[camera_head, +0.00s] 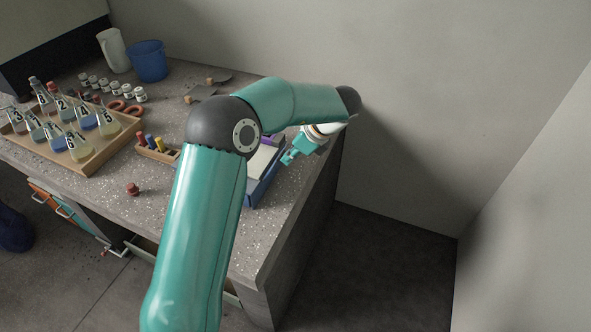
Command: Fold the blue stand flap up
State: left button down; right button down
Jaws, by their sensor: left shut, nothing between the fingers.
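The blue stand (263,184) is on the right part of the bench, mostly hidden behind my left arm. I see its blue edge and a pale flat surface (262,158) beside it. I cannot tell how its flap is tilted. My left gripper (287,160) is shut and empty, at the right side of the stand near its upper end. I cannot tell whether it touches the stand. My right gripper is not in view.
A wooden tray of numbered flasks (84,160) stands at the left. A small wooden rack (158,152), a red stopper (132,189), a blue bucket (149,62), a white jug (113,50) and several small jars are on the bench. A wall bounds the back.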

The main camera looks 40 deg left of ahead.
pick_arm(q)
jog(key=shift+s+a+r+p, duration=0.15)
jog(key=shift+a+r+p, duration=0.3)
jog(key=shift+a+p, duration=0.15)
jog(key=shift+s+a+r+p, duration=0.15)
jog(key=shift+a+r+p, duration=0.3)
jog(key=shift+a+p, duration=0.1)
jog(key=shift+s+a+r+p, duration=0.15)
jog(key=shift+a+p, duration=0.25)
jog(key=shift+a, duration=0.3)
jog(key=shift+s+a, duration=0.1)
jog(key=shift+a, duration=0.35)
jog(key=shift+d, duration=0.1)
